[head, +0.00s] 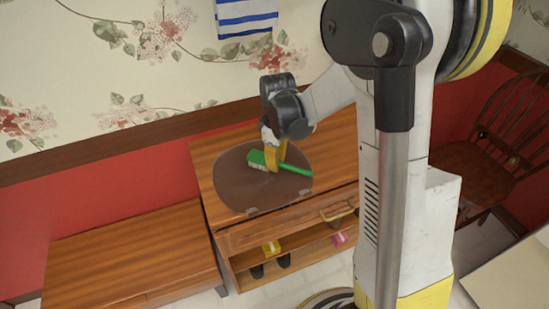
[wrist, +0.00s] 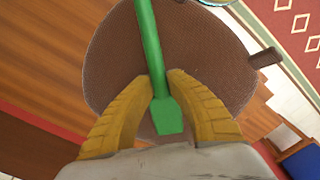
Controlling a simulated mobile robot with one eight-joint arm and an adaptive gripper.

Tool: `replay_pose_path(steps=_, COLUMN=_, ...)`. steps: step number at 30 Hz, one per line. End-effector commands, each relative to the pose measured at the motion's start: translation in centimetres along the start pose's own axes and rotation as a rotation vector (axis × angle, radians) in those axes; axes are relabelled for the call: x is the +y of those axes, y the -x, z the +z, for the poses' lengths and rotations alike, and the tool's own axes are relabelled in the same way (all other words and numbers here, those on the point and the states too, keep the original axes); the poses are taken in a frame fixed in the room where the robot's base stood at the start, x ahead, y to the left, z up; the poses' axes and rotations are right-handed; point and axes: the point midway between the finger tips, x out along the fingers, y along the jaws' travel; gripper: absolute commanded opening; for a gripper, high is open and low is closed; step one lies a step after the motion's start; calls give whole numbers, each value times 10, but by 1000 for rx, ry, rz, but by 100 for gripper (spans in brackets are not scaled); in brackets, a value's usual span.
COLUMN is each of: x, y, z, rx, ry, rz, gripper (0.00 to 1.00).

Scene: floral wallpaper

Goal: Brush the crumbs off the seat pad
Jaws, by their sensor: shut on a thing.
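A round brown seat pad (head: 225,180) lies on top of the wooden cabinet, with small tabs at its front edge. It fills much of the wrist view (wrist: 205,50). My gripper (head: 275,156) is over the pad, its yellow fingers pointing down. It is shut on a green brush (head: 297,170), whose head points left and handle right in the head view. In the wrist view the brush (wrist: 152,45) runs up between both fingers (wrist: 160,85). I cannot tell whether the bristles touch the pad. Crumbs are too small to make out clearly.
The wooden cabinet (head: 222,215) has a drawer and an open shelf holding a yellow thing (head: 271,248) and a pink thing (head: 340,238). A lower wooden table (head: 130,255) stands left. A wooden chair (head: 475,170) stands right. The papered wall is close behind the cabinet.

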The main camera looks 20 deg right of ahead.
Motion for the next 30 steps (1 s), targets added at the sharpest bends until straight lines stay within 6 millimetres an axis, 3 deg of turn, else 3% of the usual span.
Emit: replay_pose_path(steps=30, x=-52, y=-1, z=53, rx=-1, ry=0, rz=-1, gripper=0)
